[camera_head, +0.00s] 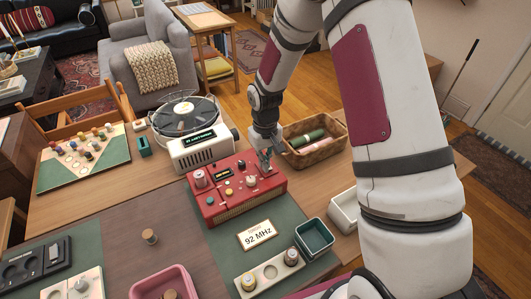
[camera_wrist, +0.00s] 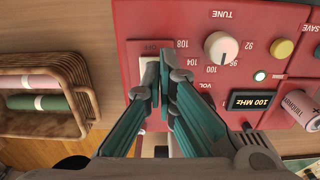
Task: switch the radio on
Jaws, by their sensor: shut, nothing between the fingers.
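The red radio (camera_head: 237,205) stands on the table, upright, with its controls on top. In the wrist view its red panel (camera_wrist: 190,22) appears upside down. A white TUNE knob (camera_wrist: 221,48), a yellow button (camera_wrist: 282,48) by SAVE, a small pale green round spot (camera_wrist: 260,76) and a dark display (camera_wrist: 252,101) showing yellow "100 MHz" are visible. A pale switch-like part (camera_wrist: 148,66) lies in a darker red patch, partly hidden by my fingers. My gripper (camera_head: 264,160) is shut and empty, over the radio's right end; its fingertips (camera_wrist: 159,75) are at that part. Contact is unclear.
A wicker basket (camera_head: 332,153) with rolled items stands right of the radio. A turntable device (camera_head: 200,150) is behind it. A card (camera_head: 257,235) reading "92 MHz", a green bin (camera_head: 314,238) and a pink tray (camera_head: 140,286) are in front.

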